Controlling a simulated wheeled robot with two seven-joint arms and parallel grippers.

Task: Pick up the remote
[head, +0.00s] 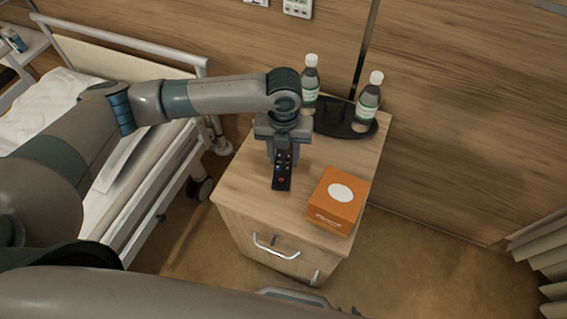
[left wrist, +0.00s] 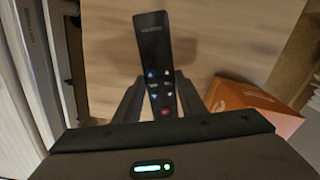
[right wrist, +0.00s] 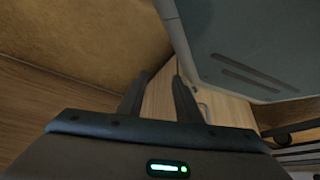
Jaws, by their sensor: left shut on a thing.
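The remote (head: 282,175) is a slim black handset with small coloured buttons and a red one near its end. In the head view it is over the bedside cabinet top (head: 240,180), left of the orange box. My left gripper (head: 281,150) comes down from above and is shut on it. In the left wrist view the remote (left wrist: 154,50) runs between the two fingers (left wrist: 158,92); whether it touches the wood is unclear. My right gripper (right wrist: 161,80) shows in the right wrist view with its fingers apart and nothing between them, low by the cabinet.
An orange box (head: 338,200) stands close right of the remote. Two bottles (head: 310,80) (head: 368,100) stand at a dark tray (head: 335,118) at the back. The bed (head: 150,185) is at left, and the wood wall (head: 470,120) is behind.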

